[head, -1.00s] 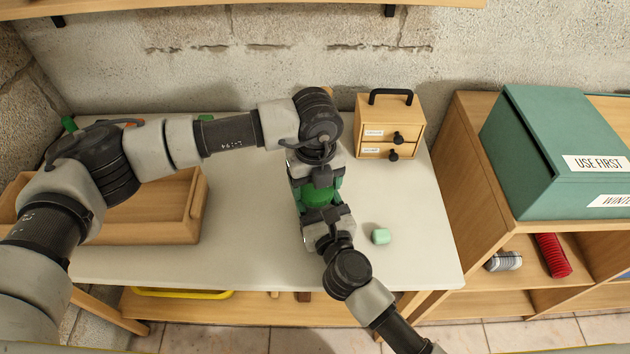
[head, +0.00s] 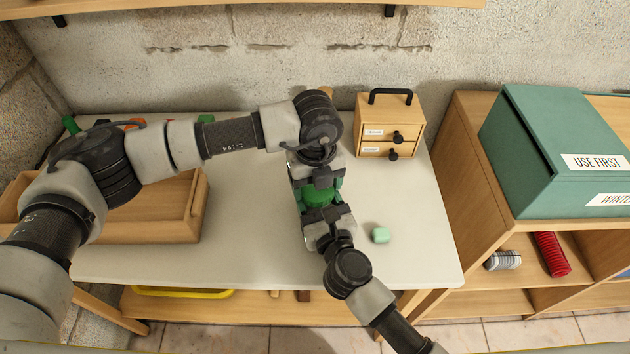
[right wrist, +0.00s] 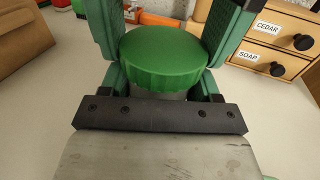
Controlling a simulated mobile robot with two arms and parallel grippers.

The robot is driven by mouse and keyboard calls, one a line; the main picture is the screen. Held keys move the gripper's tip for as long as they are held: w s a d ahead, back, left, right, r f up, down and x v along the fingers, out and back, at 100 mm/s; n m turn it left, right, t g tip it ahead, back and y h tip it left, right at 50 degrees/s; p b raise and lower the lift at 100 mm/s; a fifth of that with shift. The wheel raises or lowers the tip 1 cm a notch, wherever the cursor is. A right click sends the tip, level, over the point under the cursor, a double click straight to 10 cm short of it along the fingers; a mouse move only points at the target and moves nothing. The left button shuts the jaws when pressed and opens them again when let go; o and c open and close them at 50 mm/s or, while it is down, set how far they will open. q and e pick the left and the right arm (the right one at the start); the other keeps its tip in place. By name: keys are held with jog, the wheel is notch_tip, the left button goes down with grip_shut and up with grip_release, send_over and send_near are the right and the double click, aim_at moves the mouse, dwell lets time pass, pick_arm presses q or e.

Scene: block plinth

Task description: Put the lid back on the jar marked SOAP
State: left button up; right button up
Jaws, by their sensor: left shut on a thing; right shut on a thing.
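A green ribbed lid (right wrist: 163,50) sits over a grey jar (right wrist: 162,95) in the right wrist view; it looks level and centred, but I cannot tell if it is fully seated. My left gripper (head: 318,192) reaches in from the far side, its green fingers shut on the lid's two sides. My right gripper (right wrist: 162,92) comes from the near side, shut on the jar just below the lid. In the head view the green lid (head: 318,197) shows between the two grippers, above the table. No marking on the jar is visible.
A small drawer unit (head: 390,125) with drawers labelled CEDAR and SOAP stands behind right. A mint block (head: 380,235) lies right of the grippers. A wooden tray (head: 190,222) is at left, partly under my left arm. The white table (head: 250,245) is clear in front.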

pick_arm(q)
jog(key=shift+a+f, duration=0.15)
jog(key=shift+f, duration=0.4)
pick_arm(e)
jog(key=shift+s+a+r, duration=0.2)
jog(key=shift+a, duration=0.05)
pick_arm(q)
jog(key=shift+r, duration=0.25)
jog(key=shift+w+r, duration=0.1)
jog(key=shift+r, duration=0.25)
pick_arm(e)
jog(key=shift+w, duration=0.2)
pick_arm(q)
jog(key=shift+r, duration=0.1)
pick_arm(e)
jog(key=shift+d+f, duration=0.1)
jog(key=shift+d, duration=0.05)
